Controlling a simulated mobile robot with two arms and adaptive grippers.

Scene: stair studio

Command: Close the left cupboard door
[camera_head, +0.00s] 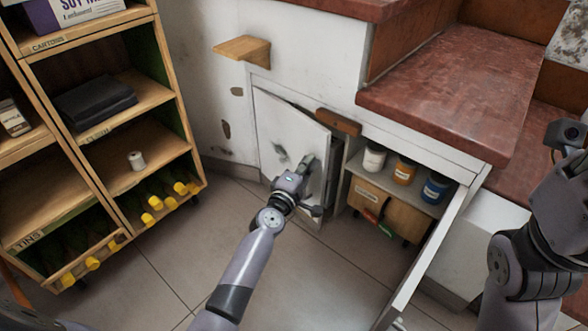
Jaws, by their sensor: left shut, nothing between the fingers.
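The left cupboard door (291,130) is a white, scuffed panel under the stairs. It stands ajar, with a dark gap along its top and right side. My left gripper (307,165) is shut and empty, in front of the door's lower right part. I cannot tell whether it touches the door. The gripper and wrist hide some of the door's lower part. My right gripper (566,135) is at the right edge, partly out of frame, away from the door; its finger state is unclear.
The right cupboard door (430,255) stands wide open. The open cupboard holds a white jar (374,159), an orange jar (404,172), a blue jar (435,188) and a wooden box (385,208). A wooden shelf unit (160,95) stands left. Tiled floor (190,255) is clear between.

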